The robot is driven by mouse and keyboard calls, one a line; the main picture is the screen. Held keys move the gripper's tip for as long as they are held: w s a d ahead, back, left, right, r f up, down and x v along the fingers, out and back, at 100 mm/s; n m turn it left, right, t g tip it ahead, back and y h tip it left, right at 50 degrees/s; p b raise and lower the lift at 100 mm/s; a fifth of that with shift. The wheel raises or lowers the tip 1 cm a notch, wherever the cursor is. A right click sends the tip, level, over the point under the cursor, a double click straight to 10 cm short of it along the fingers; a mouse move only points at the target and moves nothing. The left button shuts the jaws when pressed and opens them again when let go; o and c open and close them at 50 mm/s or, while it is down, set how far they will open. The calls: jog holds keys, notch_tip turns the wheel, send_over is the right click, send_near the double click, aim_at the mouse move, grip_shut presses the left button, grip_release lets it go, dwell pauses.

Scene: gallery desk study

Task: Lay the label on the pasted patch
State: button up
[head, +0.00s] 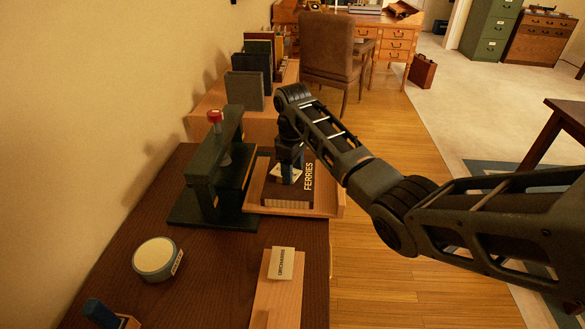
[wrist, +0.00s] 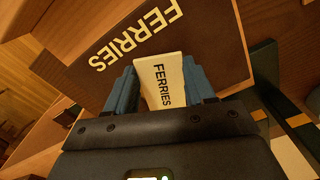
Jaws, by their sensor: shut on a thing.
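My gripper (wrist: 163,85) has its blue fingers shut on a cream label (wrist: 164,82) printed FERRIES. In the head view my gripper (head: 291,168) points down over a dark brown book (head: 288,195). The book lies flat in a wooden tray and has FERRIES in large pale letters near its right edge. It also fills the top of the wrist view (wrist: 205,50). A pale piece shows by the fingers in the head view; I cannot tell whether it is the label or the patch. I cannot tell whether the label touches the book.
A dark green press (head: 215,165) with a red knob stands close left of the tray (head: 326,200). A round tin (head: 156,258) and a wooden block (head: 277,300) with a cream card (head: 282,263) are in front. Upright books (head: 248,90) stand behind.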

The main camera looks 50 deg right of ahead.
jog(key=shift+s+f, duration=0.1)
jog(key=shift+f, duration=0.25)
jog(key=shift+s+f, duration=0.15)
jog(key=shift+f, duration=0.45)
jog(key=o, duration=1.1)
jog(key=shift+f+b, duration=0.1)
jog(key=shift+b, duration=0.2)
jog(key=shift+a, duration=0.1)
jog(key=shift+w+r+p, duration=0.15)
jog(key=shift+r+p, duration=0.45)
jog(key=shift+r, duration=2.9)
jog(key=shift+w+r+p, duration=0.1)
jog(key=shift+r+p, duration=0.5)
jog(key=shift+r, duration=2.9)
